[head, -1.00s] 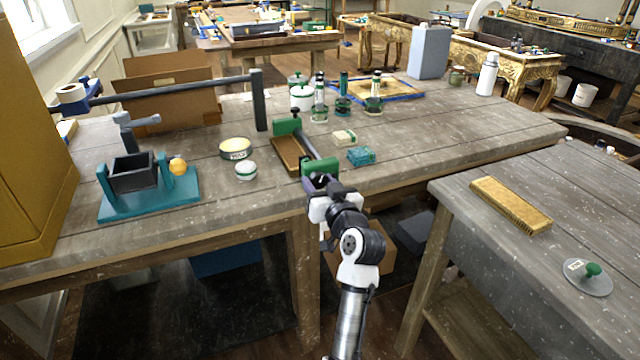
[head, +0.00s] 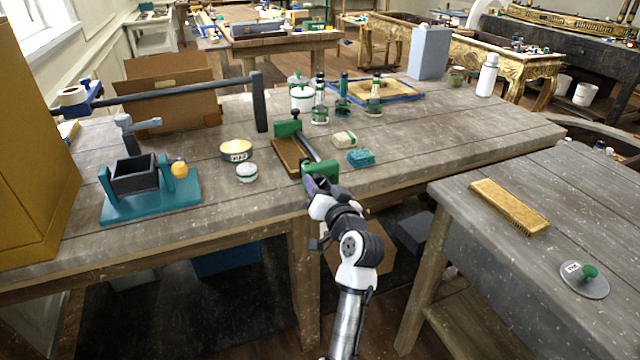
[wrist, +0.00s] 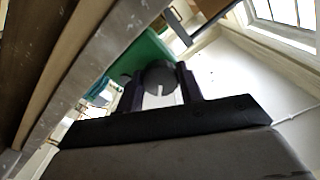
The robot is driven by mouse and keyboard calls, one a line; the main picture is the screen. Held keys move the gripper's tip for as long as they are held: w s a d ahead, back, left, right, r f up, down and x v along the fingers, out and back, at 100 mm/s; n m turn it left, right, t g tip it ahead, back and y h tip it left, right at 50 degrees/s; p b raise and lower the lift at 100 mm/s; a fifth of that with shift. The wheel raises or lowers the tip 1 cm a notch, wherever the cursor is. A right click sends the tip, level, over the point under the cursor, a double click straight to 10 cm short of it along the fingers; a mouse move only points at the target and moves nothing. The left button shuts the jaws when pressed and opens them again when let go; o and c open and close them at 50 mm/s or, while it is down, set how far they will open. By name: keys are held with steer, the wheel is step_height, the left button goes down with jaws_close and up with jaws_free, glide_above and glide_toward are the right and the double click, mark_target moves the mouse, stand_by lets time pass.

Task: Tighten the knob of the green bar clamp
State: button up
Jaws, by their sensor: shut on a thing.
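The green bar clamp lies at the front edge of the wooden workbench in the head view. Its far green jaw (head: 287,128), dark bar (head: 308,147) and near green jaw (head: 322,170) show. A brown wooden piece (head: 287,155) lies beside the bar, between the jaws. My gripper (head: 316,186) is at the near jaw, on its front side. In the wrist view my gripper (wrist: 160,92) is shut on the dark round knob (wrist: 160,76), which carries a pale mark, with the green jaw (wrist: 142,57) behind it. In the head view my gripper hides the knob.
A teal sponge-like block (head: 361,158), a pale block (head: 344,138), a round tin (head: 236,149) and a small white-and-green jar (head: 246,172) stand near the clamp. A teal stand (head: 150,198) is at left.

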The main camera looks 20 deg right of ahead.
steer(key=shift+m+p, duration=0.35)
steer(key=shift+m, duration=0.65)
steer(key=shift+f, duration=0.1)
steer(key=o, duration=1)
steer(key=s+b, duration=0.3)
steer(key=s, duration=1.1)
steer(key=shift+d+b, duration=0.25)
steer(key=shift+b, duration=0.1)
